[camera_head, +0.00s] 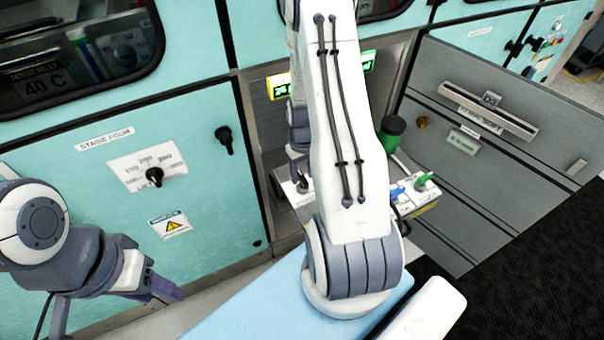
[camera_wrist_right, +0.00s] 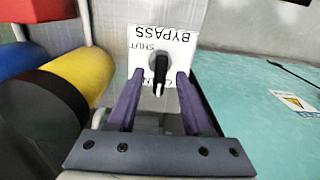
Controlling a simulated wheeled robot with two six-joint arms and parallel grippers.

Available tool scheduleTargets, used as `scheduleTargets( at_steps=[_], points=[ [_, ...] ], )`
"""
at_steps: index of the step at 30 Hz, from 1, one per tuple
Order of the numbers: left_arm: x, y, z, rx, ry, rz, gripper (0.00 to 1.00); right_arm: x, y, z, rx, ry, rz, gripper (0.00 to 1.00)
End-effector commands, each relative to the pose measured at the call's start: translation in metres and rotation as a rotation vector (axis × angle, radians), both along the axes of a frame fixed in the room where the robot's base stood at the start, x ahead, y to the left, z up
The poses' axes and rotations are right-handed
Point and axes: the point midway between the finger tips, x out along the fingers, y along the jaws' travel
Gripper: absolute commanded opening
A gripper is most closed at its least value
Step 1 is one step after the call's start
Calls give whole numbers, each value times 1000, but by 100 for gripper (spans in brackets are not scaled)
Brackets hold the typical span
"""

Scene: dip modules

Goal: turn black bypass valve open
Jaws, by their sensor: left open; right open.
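The black bypass valve (camera_wrist_right: 160,68) is a small black knob on a white plate (camera_wrist_right: 143,36) lettered BYPASS and SHUT, upside down in the right wrist view. A pale mark on the knob points down in that view, away from the BYPASS lettering. More lettering below is mostly hidden by a finger. My right gripper (camera_wrist_right: 160,78) is open, its two purple fingers on either side of the knob; I cannot tell whether they touch it. In the head view my right arm hides most of that area. My left gripper (camera_head: 165,288) is at the lower left, away from the valve.
A teal cabinet (camera_head: 60,200) with a black dial (camera_head: 154,175) stands left of the recess. A green cylinder (camera_head: 391,130) and a green-handled valve (camera_head: 424,180) are right of my arm. Red, yellow and black rounded parts lie close to the left in the right wrist view.

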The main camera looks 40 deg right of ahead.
Motion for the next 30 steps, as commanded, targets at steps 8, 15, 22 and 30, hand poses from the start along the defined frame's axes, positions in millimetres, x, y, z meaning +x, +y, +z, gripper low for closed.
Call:
scheduleTargets(
  at_steps=[8, 15, 22, 30],
  points=[
    [0, 0, 1, 0, 0, 0, 50, 1, -1, 49, -3, -5, 0, 50],
    [0, 0, 2, 0, 0, 0, 50, 1, 0, 89, -2, -5, 1, 50],
    [0, 0, 2, 0, 0, 0, 50, 1, 0, 102, 0, -1, 1, 50],
    [0, 0, 2, 0, 0, 0, 50, 0, 0, 102, 0, 0, 1, 50]
  ],
)
